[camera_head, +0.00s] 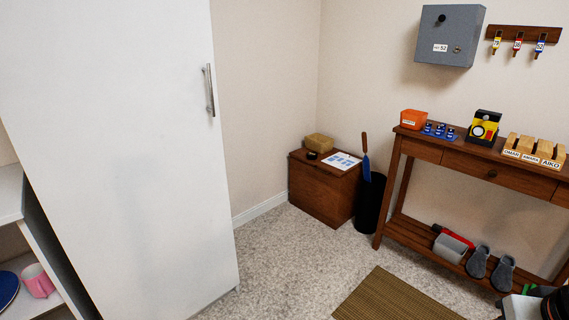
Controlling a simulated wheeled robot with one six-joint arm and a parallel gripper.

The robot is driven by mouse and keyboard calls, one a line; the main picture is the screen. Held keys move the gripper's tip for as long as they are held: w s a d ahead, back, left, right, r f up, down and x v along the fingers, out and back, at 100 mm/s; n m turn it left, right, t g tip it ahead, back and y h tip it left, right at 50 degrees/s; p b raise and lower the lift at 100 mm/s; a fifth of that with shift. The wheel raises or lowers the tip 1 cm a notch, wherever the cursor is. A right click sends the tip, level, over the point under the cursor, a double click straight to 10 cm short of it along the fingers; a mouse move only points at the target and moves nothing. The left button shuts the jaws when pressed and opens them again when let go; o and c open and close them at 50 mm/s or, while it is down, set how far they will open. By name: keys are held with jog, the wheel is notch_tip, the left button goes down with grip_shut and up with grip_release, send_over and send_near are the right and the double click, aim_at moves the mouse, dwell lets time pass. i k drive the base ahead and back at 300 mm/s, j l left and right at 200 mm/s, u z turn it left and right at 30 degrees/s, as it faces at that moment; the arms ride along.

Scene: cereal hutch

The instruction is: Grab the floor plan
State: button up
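A white sheet with blue shapes printed on it (341,161), which looks like the floor plan, lies flat on top of a brown wooden chest (318,196) in the far corner. Its print is too small to read. A small dark round object (312,155) is on the chest just left of the sheet. A tan box or basket (319,142) stands behind it. My gripper's fingers do not show; only a dark and grey part, seemingly of my arm, cuts into the bottom right corner, far from the sheet.
A black bin (370,205) with a blue-bladed, brown-handled tool stands right of the chest. A console table (479,158) with small items and a lower shelf is at the right. A tall white cabinet (120,150) fills the left. Carpet (285,262) before the chest is clear.

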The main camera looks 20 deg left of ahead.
aim_at(340, 161)
jog(key=u, duration=0.3)
jog(key=i+j, duration=0.15)
jog(key=i, duration=0.35)
jog(key=i+j, duration=0.2)
jog(key=i, duration=0.3)
jog(key=i+j+z, duration=0.1)
jog(key=i, duration=0.4)
jog(key=i+j, duration=0.25)
jog(key=i, duration=0.25)
jog(key=i+j, duration=0.2)
jog(key=i, duration=0.3)
jog(key=i+j+z, duration=0.1)
jog(key=i, duration=0.4)
jog(key=i+j, duration=0.35)
jog(key=i, duration=0.15)
